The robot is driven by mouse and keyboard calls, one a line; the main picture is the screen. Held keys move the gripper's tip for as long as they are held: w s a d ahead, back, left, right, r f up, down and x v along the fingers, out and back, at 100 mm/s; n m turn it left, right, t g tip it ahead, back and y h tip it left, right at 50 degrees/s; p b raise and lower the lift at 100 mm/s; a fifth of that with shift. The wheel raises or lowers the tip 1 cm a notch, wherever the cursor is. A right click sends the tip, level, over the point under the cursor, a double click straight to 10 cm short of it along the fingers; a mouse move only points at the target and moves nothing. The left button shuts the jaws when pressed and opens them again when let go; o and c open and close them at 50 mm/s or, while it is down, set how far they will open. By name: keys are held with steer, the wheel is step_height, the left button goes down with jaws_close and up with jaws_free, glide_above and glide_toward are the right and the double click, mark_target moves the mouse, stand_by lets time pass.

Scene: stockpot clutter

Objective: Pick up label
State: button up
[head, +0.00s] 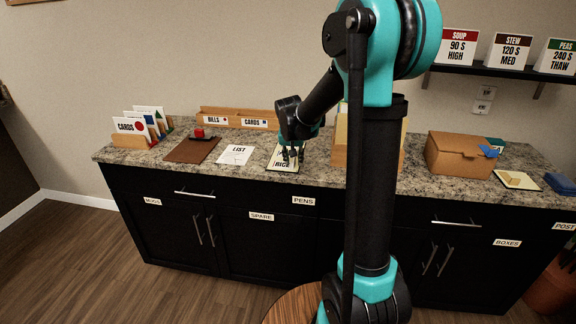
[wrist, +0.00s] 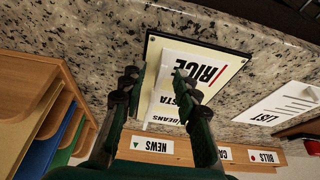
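White labels lie on a pale board with a dark edge (wrist: 238,57) on the granite counter. The nearest to the board's edge is a RICE label (wrist: 205,72), which also shows in the head view (head: 282,165). Labels ending in "STA" (wrist: 184,100) and reading BEANS (wrist: 166,112) lie beside it, partly hidden by my fingers. My gripper (wrist: 157,78) is open over the board, its two fingers apart on either side of the labels. It also shows in the head view (head: 290,153). I cannot tell whether the fingertips touch the labels.
A LIST sheet (head: 236,155) and a brown board (head: 192,150) with a red-topped stamp lie left of my gripper. A wooden rack (head: 216,122) stands behind. A cardboard box (head: 456,155) stands to the right. Bare counter runs along the front edge.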

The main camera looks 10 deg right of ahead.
steer(key=shift+c, duration=0.2)
jaws_close()
